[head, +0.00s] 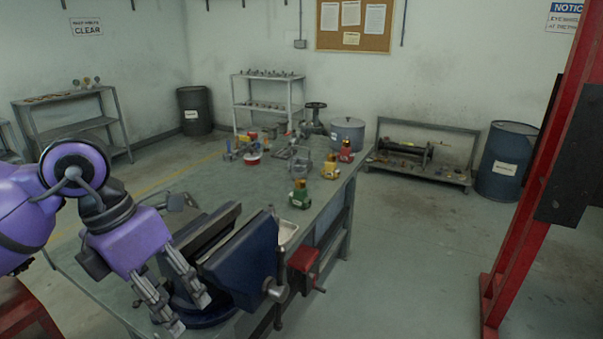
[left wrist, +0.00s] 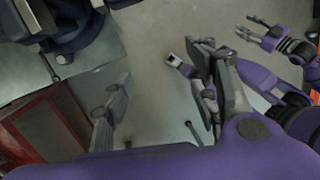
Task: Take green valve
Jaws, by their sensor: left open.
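The green valve (head: 299,195) has a yellowish top and stands upright near the right edge of the workbench (head: 225,182). My left gripper (head: 190,314) is open and empty, low at the near end of the bench beside the big blue vise. It is apart from the green valve, which lies beyond the vise and to the right. In the left wrist view my left gripper's fingers (left wrist: 160,98) are spread over bare floor, and no valve shows there. My right gripper (left wrist: 252,29) shows small at the top right of the left wrist view; its jaw state is unclear.
The blue vise (head: 240,265) stands between my left gripper and the valves. A yellow valve (head: 330,168) and a red valve (head: 345,151) stand behind the green one. A metal tray (head: 287,232) lies beside the vise. A red post (head: 525,220) rises at the right.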

